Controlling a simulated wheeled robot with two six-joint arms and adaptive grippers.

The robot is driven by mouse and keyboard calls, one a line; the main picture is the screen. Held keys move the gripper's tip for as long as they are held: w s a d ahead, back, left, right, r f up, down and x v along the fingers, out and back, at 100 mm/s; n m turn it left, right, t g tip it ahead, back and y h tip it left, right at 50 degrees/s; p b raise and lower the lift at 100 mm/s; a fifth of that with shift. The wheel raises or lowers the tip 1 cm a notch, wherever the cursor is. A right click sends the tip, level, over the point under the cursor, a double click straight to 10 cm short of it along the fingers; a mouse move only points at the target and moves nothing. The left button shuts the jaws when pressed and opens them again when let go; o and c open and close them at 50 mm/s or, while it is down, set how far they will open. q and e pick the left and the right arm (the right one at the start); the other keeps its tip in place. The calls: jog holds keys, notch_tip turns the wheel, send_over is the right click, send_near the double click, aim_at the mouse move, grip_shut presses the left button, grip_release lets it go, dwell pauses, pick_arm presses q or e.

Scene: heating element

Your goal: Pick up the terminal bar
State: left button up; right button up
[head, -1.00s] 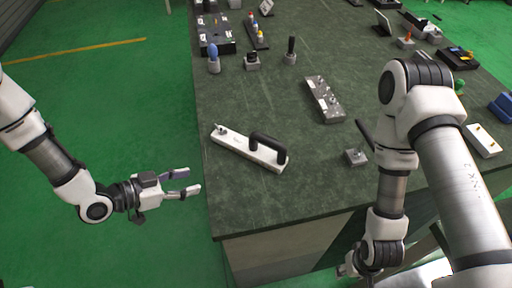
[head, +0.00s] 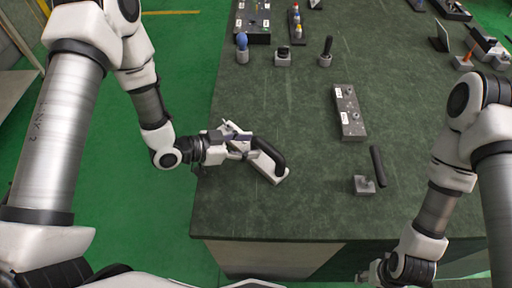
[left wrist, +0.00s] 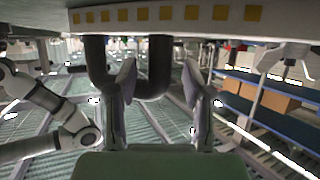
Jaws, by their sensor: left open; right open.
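The terminal bar, a white bar (head: 277,176) with a black U-shaped handle (head: 271,153), lies near the left edge of the table. My left gripper (head: 250,148) is open over the bar beside the handle and hides much of the bar. In the left wrist view the white bar (left wrist: 215,14) with gold squares spans the top, and the black handle (left wrist: 160,65) shows between and behind the open fingers (left wrist: 160,100). I cannot tell whether the fingers touch it. My right gripper (head: 368,277) is open and empty, low by the table's front edge, partly cut off.
The dark table (head: 290,215) has free room in front of the bar. A grey block with a black lever (head: 365,184) and a grey terminal block (head: 349,112) stand to the right. A blue-knobbed part (head: 242,47) and other small parts stand at the back.

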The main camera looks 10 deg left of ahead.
pick_arm(q)
jog(key=x, duration=0.2)
jog(key=shift+w+d+f, duration=0.1)
jog(key=shift+d, duration=0.15)
jog(key=shift+a, duration=0.1)
jog(key=shift+c, duration=1.3)
grip_shut()
